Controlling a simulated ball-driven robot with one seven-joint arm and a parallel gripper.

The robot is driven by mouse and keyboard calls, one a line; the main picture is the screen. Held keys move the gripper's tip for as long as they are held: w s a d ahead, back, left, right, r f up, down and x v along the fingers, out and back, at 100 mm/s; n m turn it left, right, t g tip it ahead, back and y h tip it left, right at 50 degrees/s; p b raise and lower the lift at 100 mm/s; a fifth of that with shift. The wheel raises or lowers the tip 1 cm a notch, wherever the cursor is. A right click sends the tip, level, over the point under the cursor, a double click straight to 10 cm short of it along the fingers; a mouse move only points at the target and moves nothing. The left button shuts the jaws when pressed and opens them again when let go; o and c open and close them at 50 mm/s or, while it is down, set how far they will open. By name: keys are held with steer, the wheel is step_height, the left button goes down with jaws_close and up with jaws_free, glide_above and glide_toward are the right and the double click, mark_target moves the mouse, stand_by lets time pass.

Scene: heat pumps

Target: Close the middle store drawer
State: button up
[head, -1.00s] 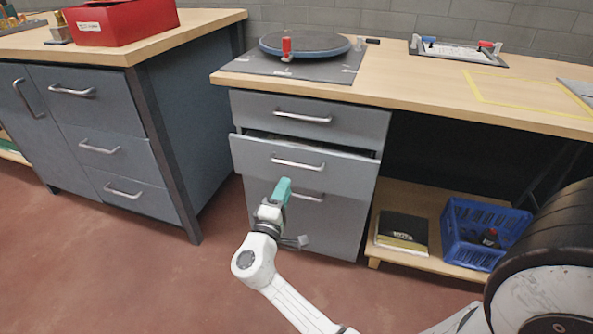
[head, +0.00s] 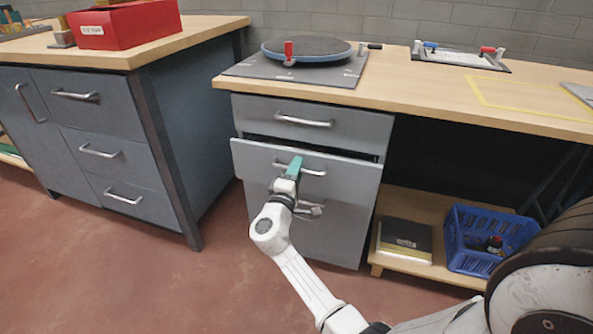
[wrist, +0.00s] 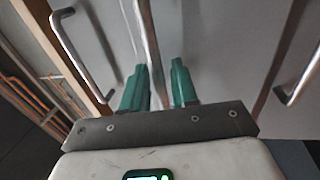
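The middle store drawer (head: 345,185) is grey and stands slightly out of its cabinet, with a dark gap along its top edge. Its metal bar handle (head: 315,172) is partly hidden by my gripper (head: 294,166). In the wrist view, the teal fingers of my gripper (wrist: 159,84) are apart, and the bar handle (wrist: 147,35) runs between them. Some space shows beside the bar, so the fingers do not look clamped on it. Whether either finger touches it cannot be told.
The top drawer (head: 350,122) above looks shut. Another drawer cabinet (head: 100,150) stands to the left, across a floor gap. A low shelf on the right holds a blue crate (head: 470,222) and a dark box (head: 405,238). A turntable (head: 307,50) sits on the worktop.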

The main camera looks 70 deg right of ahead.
jaws_close()
stand_by(0.3)
steer(key=b+x, duration=0.3)
steer(key=x, duration=0.1)
steer(key=shift+w+d+f, duration=0.1)
steer(key=shift+f, duration=0.35)
steer(key=shift+o, duration=0.4)
jaws_free()
steer(key=shift+d, duration=0.15)
steer(key=p+v, duration=0.2)
steer(key=v, duration=0.9)
